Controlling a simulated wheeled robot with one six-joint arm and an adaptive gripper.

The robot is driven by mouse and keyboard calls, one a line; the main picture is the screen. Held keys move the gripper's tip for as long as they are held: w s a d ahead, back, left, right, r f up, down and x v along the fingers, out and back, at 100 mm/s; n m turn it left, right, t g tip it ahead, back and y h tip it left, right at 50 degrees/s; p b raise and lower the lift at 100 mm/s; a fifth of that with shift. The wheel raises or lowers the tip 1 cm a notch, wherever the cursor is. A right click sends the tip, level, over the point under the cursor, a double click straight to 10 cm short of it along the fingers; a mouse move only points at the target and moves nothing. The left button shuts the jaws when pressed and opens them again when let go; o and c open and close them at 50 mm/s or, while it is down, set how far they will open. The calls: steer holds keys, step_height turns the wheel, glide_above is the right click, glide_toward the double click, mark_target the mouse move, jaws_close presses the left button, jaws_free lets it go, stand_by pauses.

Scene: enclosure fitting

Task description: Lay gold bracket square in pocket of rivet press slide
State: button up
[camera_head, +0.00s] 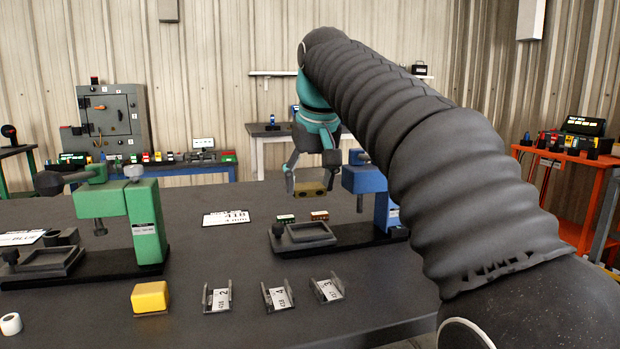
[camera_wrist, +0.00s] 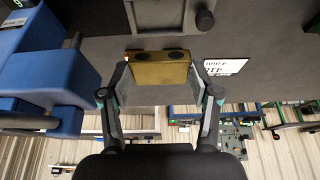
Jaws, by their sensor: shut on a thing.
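My gripper (camera_head: 310,181) is shut on the gold bracket (camera_head: 309,189) and holds it up in the air. In the wrist view the gold bracket (camera_wrist: 159,70) sits between the fingertips, with two dark round spots on its edge. The blue rivet press (camera_head: 376,192) stands on the right of the table. Its grey slide (camera_head: 305,240), with a shallow framed pocket and a dark knob, lies in front, below the bracket. The bracket is apart from the slide. In the wrist view the slide (camera_wrist: 150,14) shows at the top, partly cut off.
A green press (camera_head: 145,220) with its own slide stands at the left. A yellow block (camera_head: 150,297) and several grey labelled holders (camera_head: 218,298) sit along the front. A printed card (camera_head: 226,218) lies left of the blue press. Two small indicator blocks (camera_head: 319,215) stand behind the slide.

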steer(key=shift+s, duration=0.15)
steer(key=shift+s, duration=0.1)
steer(key=b, duration=0.4)
glide_above(309, 233)
steer(key=s, duration=0.1)
steer(key=shift+s+d+f, duration=0.1)
steer(key=shift+f, duration=1.3)
steer(key=shift+s+d+f, duration=0.1)
steer(key=shift+f, duration=1.3)
steer(key=shift+p, duration=0.6)
steer(key=shift+f+b, duration=0.75)
steer(key=shift+f, duration=0.3)
steer(key=o, duration=1.4)
